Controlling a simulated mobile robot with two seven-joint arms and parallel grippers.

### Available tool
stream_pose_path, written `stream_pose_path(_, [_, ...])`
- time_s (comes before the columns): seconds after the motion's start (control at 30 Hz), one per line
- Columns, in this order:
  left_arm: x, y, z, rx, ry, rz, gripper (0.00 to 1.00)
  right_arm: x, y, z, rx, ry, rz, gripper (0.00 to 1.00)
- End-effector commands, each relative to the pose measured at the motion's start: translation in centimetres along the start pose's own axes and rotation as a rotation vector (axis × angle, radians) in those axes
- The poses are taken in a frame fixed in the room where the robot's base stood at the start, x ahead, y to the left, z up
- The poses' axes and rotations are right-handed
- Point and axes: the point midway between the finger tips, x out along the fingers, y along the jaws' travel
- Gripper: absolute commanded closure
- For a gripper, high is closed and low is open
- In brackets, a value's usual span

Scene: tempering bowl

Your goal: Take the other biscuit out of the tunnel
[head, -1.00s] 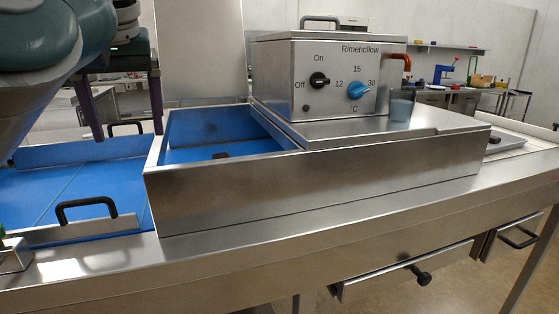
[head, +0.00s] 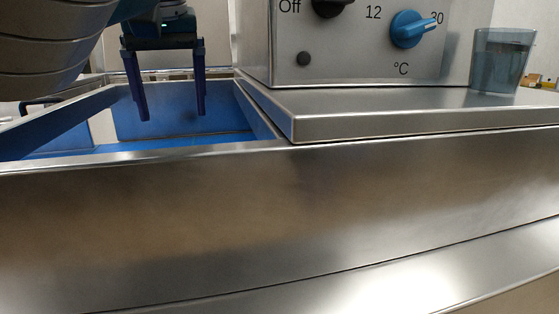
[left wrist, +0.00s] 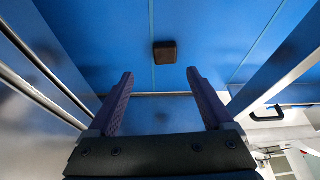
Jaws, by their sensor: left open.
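A dark brown, squarish biscuit (left wrist: 165,52) lies on the blue belt (left wrist: 205,30) in the left wrist view, ahead of my fingertips and apart from them. In the head view the front wall hides it. My left gripper (head: 171,117) is open and empty, fingers pointing down over the open, blue-floored end of the tunnel; its two fingers also show in the left wrist view (left wrist: 160,73). The tunnel's steel cover (head: 390,110) closes the part to the right. My right gripper is not in view.
The steel front wall (head: 280,210) stands between me and the belt. The control box (head: 345,60) rises on the cover, right of my left gripper. A bluish translucent cup (head: 502,62) stands on the cover. In the left wrist view, steel side walls flank the belt.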

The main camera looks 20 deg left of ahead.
Motion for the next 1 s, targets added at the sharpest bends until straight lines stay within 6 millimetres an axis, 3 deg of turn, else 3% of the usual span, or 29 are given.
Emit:
stream_pose_path(0.6, [8.1, -0.9, -0.2, 0.001, -0.003, 0.000, 0.15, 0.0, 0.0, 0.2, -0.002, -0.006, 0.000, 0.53])
stream_pose_path(0.93, [8.7, -0.8, -0.2, -0.001, -0.001, 0.001, 0.15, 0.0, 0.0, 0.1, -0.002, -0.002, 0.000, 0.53])
stream_pose_path(1.0, [8.7, -0.8, -0.2, -0.001, -0.001, 0.001, 0.23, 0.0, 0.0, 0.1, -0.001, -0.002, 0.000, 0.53])
